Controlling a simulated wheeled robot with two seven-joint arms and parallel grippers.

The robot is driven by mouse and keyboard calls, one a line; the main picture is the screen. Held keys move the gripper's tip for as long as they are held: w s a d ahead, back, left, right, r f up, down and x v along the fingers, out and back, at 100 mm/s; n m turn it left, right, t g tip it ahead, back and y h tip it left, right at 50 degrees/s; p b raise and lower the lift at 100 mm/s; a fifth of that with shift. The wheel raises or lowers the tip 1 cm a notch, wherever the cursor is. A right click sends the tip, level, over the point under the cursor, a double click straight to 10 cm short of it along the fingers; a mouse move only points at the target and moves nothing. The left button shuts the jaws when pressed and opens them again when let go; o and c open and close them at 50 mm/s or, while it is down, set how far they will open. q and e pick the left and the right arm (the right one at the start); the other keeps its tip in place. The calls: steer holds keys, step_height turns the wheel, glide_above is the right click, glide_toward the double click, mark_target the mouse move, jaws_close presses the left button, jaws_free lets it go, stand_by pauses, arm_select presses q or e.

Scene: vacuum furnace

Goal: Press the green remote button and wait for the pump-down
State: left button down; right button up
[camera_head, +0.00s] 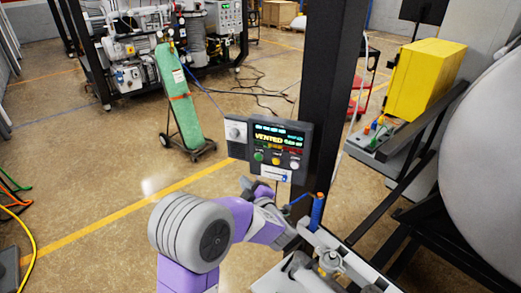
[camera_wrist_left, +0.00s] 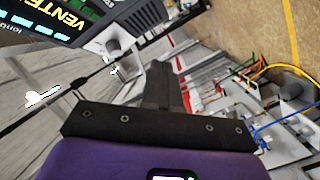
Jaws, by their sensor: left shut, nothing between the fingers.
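The remote panel (camera_head: 282,138) is a dark grey box on the black post, with a lit display reading "VENTED". The green button is not distinguishable there.
The black post (camera_head: 328,95) stands right behind the panel. A blue-handled valve (camera_head: 317,212) and pipework are right of my left arm. A green cylinder (camera_head: 178,97) on a cart stands behind left. A yellow box (camera_head: 427,80) is at right. Floor at left is mostly clear.

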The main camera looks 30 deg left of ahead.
mark_target(258, 158)
arm_select(q)
steer(key=shift+s, duration=0.15)
steer(key=w+a+p, duration=0.1)
steer(key=w, duration=0.8)
steer(key=shift+a, duration=0.1)
stand_by(2.2)
steer(key=shift+w, duration=0.35)
steer(key=shift+w+a, duration=0.1)
steer(key=shift+w, duration=0.25)
stand_by(0.5)
steer(key=shift+s, duration=0.75)
